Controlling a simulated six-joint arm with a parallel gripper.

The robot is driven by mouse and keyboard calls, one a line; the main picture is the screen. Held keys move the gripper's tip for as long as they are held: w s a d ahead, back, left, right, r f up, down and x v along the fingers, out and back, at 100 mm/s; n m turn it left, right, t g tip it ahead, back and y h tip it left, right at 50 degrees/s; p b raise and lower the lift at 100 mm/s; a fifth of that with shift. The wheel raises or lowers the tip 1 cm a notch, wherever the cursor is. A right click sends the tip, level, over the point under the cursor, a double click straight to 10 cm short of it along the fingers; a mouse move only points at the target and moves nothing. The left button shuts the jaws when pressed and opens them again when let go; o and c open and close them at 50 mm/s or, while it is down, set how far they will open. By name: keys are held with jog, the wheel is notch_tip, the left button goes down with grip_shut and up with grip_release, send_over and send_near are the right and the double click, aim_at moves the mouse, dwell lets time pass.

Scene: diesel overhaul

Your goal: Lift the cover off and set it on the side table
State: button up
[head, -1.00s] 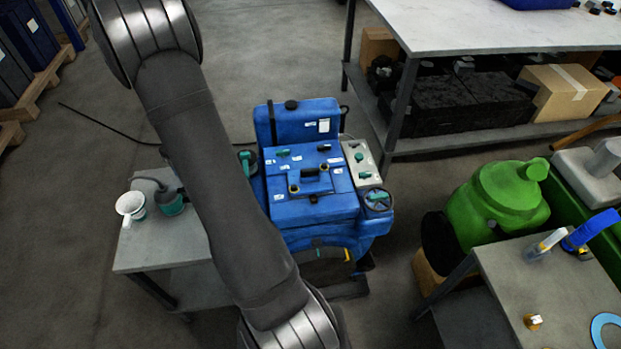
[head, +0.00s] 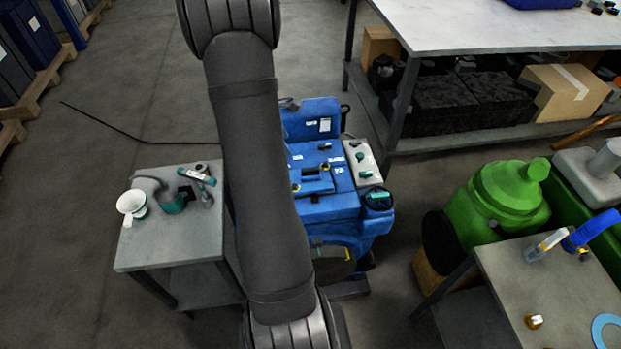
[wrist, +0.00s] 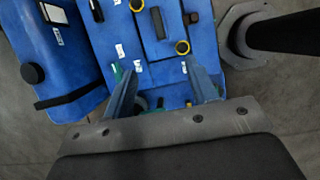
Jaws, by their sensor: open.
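The blue cover (head: 338,207) sits on top of the blue machine, with a raised handle bar (head: 318,182) and yellow rings on it. My arm hides its left part in the head view. In the wrist view the cover (wrist: 108,38) fills the middle, with the handle block (wrist: 158,32) and two yellow rings near the top. My gripper (wrist: 165,80) is open and empty above the cover, its fingers pointing toward the handle. The side table (head: 190,238) is the small grey one at left.
The side table holds a white funnel (head: 131,205), a dark hose piece with a teal end (head: 172,200) and small tools. A green engine part (head: 500,200) and a grey table (head: 490,270) stand at right. A large workbench (head: 480,30) is at the back.

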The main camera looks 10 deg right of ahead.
aim_at(308, 169)
jog(key=x, duration=1.1)
jog(key=d+x, duration=0.1)
jog(key=x, duration=0.5)
jog(key=shift+d, duration=0.2)
jog(key=shift+c, duration=0.4)
grip_shut()
